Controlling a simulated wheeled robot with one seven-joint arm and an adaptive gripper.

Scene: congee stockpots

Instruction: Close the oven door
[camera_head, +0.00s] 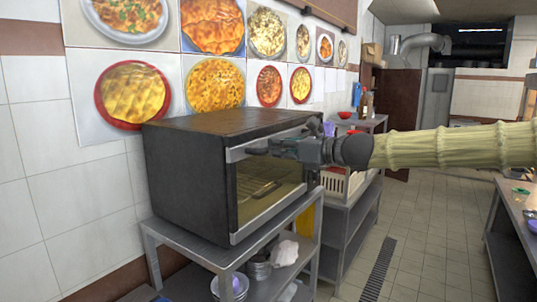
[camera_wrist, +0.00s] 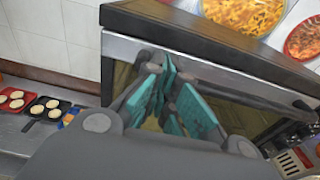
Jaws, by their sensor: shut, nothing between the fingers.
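The black oven (camera_head: 185,175) stands on a grey metal table against the tiled wall, its front facing right in the head view. Its glass door (camera_head: 268,190) has a light metal frame and looks upright against the front; I cannot tell whether a small gap is left. A rack or tray shows behind the glass. My gripper (camera_head: 290,149) is shut and empty at the upper part of the door. In the wrist view its teal fingers (camera_wrist: 176,100) are just in front of the oven's front (camera_wrist: 125,50), hiding part of the door; contact is unclear.
The oven's table (camera_head: 215,255) has pots and a white cloth on its lower shelf. A second metal table (camera_head: 350,205) with a white basket stands behind it. The tiled floor (camera_head: 430,240) to the right is free, with another counter at the right edge.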

